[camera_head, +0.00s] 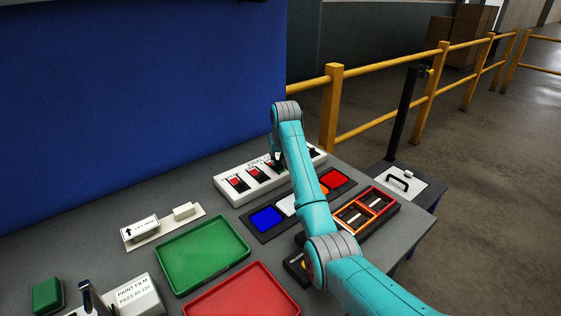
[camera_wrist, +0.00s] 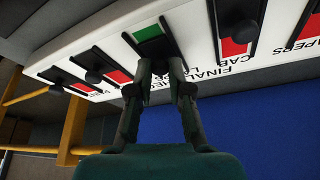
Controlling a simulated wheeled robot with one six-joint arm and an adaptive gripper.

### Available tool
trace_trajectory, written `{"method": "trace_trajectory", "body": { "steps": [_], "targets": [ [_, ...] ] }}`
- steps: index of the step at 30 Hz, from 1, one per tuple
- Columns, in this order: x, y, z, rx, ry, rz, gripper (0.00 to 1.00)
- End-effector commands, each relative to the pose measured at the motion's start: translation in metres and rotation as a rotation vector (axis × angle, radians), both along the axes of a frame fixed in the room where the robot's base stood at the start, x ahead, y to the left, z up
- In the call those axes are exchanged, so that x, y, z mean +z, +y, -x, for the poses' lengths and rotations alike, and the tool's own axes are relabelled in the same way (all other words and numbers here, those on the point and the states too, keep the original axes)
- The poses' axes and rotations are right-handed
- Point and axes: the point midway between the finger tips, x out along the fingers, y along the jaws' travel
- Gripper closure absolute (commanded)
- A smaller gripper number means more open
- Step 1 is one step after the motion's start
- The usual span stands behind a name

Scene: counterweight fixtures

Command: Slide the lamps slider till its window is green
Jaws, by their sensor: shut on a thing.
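The white slider panel (camera_head: 226,190) lies at the back of the table and carries several black slots with knobs. In the wrist view the panel (camera_wrist: 195,40) shows upside down with partly hidden lettering. My gripper (camera_wrist: 160,66) is shut at the slot whose window (camera_wrist: 148,33) shows green, beside letters that seem to begin "LA". The knob between the fingertips is hidden by them. In the head view my gripper (camera_head: 277,163) is at the panel, mostly hidden behind my arm.
Neighbouring slots show red windows (camera_wrist: 234,47). In front of the panel lie blue, white and red pads (camera_head: 266,217), an orange-edged tray (camera_head: 392,205), a green tray (camera_head: 162,262) and a red tray (camera_head: 235,278). A blue wall stands behind.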

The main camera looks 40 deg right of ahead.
Motion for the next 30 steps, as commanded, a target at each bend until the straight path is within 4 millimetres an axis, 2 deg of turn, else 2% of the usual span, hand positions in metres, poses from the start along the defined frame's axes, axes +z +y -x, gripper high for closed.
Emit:
{"method": "trace_trajectory", "body": {
  "steps": [3,7,19,20,22,23,30],
  "targets": [
    [0.0,0.0,-0.016,0.001,0.002,0.001,1.0],
    [0.0,0.001,-0.027,0.0,0.001,0.001,1.0],
    [0.001,0.001,-0.032,0.0,-0.004,0.001,1.0],
    [0.001,0.001,-0.032,0.0,-0.004,0.001,0.77],
    [0.001,0.001,-0.032,0.0,-0.004,0.001,0.59],
    [0.001,0.001,-0.032,0.0,-0.003,0.001,0.55],
    [0.0,0.001,-0.032,0.0,-0.001,0.0,0.55]
  ]
}}
